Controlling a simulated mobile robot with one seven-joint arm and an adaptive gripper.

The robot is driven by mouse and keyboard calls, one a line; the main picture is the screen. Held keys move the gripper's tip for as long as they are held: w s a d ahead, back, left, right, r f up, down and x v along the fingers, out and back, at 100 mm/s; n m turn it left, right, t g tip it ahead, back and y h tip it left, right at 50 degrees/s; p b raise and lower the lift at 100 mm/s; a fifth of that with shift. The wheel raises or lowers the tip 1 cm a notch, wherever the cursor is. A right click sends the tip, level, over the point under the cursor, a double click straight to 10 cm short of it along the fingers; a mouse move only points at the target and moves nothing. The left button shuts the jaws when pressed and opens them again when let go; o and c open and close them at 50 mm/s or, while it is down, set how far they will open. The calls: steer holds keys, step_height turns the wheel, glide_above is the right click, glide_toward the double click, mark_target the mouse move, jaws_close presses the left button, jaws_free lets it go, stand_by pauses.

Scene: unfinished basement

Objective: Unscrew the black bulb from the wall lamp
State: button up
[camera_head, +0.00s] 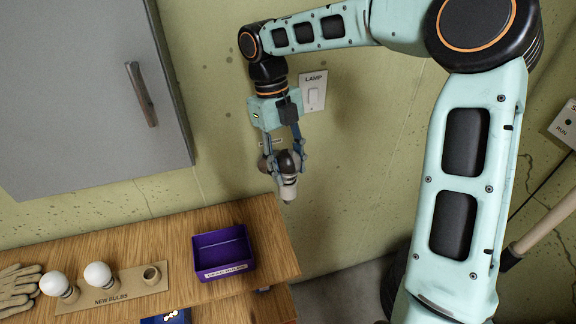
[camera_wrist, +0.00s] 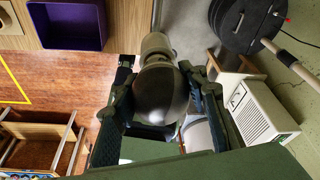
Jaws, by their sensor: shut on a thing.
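The black bulb (camera_head: 287,160) is dark and glossy, between the fingers of my gripper (camera_head: 286,158) in front of the wall. In the wrist view the bulb (camera_wrist: 160,95) sits between both fingers (camera_wrist: 160,88), which press on its sides; my gripper is shut on it. A pale grey cylinder (camera_head: 288,188), apparently the wall lamp's socket, adjoins the bulb's lower end; it also shows in the wrist view (camera_wrist: 157,45). The screw thread is not visible, so I cannot tell how far the bulb is seated. A small brownish wall fitting (camera_head: 263,163) is partly hidden behind my gripper.
A purple bin (camera_head: 222,252) stands on the wooden bench (camera_head: 130,240), below and left of my gripper. White bulbs (camera_head: 97,275) sit in a "NEW BULBS" holder (camera_head: 112,298), with gloves (camera_head: 17,290) beside it. A grey cabinet (camera_head: 90,90) and LAMP switch (camera_head: 313,92) are on the wall.

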steer(key=shift+n, duration=0.9)
steer(key=o, duration=1.2)
steer(key=shift+o, duration=0.2)
